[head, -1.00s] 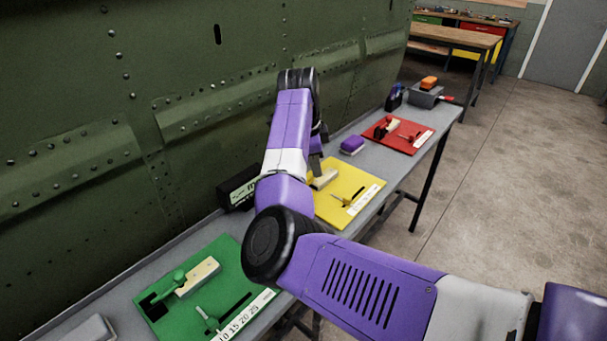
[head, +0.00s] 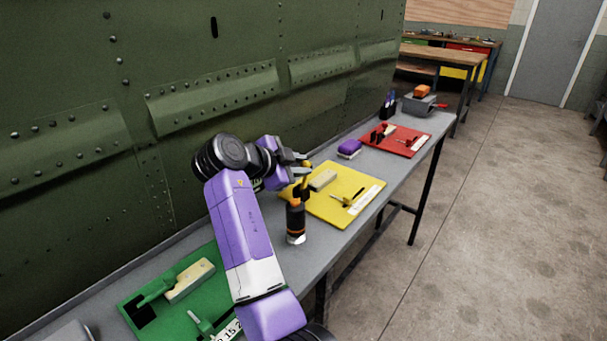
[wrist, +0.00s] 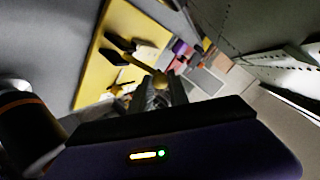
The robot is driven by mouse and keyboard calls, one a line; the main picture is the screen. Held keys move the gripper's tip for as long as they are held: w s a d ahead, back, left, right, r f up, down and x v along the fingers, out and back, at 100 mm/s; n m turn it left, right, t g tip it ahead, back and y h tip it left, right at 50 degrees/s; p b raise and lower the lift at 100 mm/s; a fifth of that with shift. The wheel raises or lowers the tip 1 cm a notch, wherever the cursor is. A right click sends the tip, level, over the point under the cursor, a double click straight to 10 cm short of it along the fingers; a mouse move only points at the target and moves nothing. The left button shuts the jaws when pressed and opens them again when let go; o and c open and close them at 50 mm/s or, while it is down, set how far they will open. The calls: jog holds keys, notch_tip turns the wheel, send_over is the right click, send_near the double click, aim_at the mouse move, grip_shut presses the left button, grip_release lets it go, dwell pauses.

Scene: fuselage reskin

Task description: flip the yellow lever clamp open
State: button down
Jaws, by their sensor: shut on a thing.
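The yellow board (head: 345,188) lies on the bench in the head view, and also shows in the wrist view (wrist: 92,85). At its left end stands the yellow lever clamp (head: 306,165), its lever pointing up. My gripper (head: 303,162) is at the lever's top, with its fingers shut on it. The clamp's lower part is partly hidden. A pale block (head: 323,180) lies beside the clamp on the board.
A black bottle with orange bands (head: 296,222) stands close to the clamp's front. The green board (head: 190,300) lies near, the red board (head: 398,140) further along, with a purple brush-like block (head: 349,148) between. The green riveted fuselage wall (head: 220,60) rises behind the bench.

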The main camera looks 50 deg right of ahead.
jog(key=shift+a+f+h+b, duration=0.1)
jog(key=shift+a+h+b, duration=0.15)
jog(key=shift+h+b, duration=0.15)
jog(key=c, duration=1.3)
grip_release()
jog(key=shift+o, duration=0.2)
jog(key=shift+a, duration=0.1)
jog(key=v, duration=0.7)
jog(key=shift+a, duration=0.3)
